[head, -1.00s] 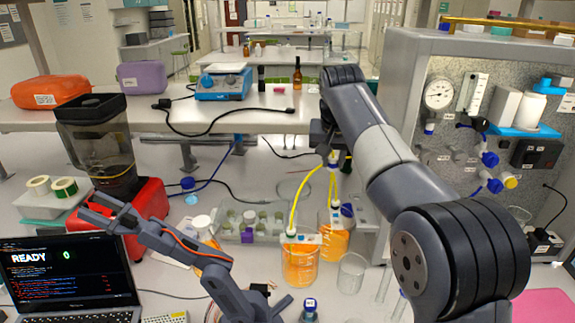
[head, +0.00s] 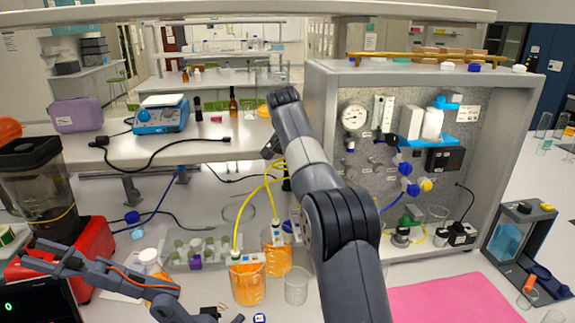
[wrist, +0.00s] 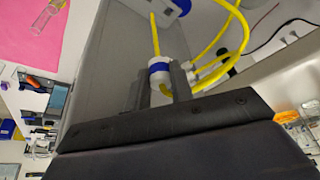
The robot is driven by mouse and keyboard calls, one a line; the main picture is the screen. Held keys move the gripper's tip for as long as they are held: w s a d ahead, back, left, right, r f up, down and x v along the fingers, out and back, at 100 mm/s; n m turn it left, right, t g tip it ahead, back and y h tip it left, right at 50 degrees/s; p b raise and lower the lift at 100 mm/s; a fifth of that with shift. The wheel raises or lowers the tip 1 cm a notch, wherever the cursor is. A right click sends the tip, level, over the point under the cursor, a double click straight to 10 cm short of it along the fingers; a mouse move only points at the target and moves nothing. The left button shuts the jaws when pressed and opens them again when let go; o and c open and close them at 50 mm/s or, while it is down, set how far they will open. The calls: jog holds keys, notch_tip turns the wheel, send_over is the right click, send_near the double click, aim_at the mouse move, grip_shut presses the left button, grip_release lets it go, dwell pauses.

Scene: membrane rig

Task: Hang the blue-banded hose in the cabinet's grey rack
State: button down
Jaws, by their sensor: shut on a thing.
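My gripper (wrist: 163,84) is shut on the blue-banded hose. In the wrist view the white end piece with its blue band (wrist: 158,68) sits between the fingers, and the yellow tube rises from it. In the head view yellow hoses (head: 256,184) arch between the orange-filled beakers and my gripper, which is mostly hidden behind my arm. The grey cabinet (head: 318,150) stands open to the right of my arm. Small grey fittings (head: 377,165) show on its speckled back panel; I cannot tell surely which is the grey rack.
Orange-filled beakers (head: 247,284) and an empty beaker (head: 296,288) stand left of my arm. Another dark arm (head: 110,275) lies low at left. The cabinet holds a gauge (head: 355,118), blue valves (head: 405,170) and a pump (head: 402,235). A pink mat (head: 450,300) lies clear in front.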

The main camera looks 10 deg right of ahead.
jog(key=shift+f, duration=2.6)
jog(key=shift+s, duration=0.1)
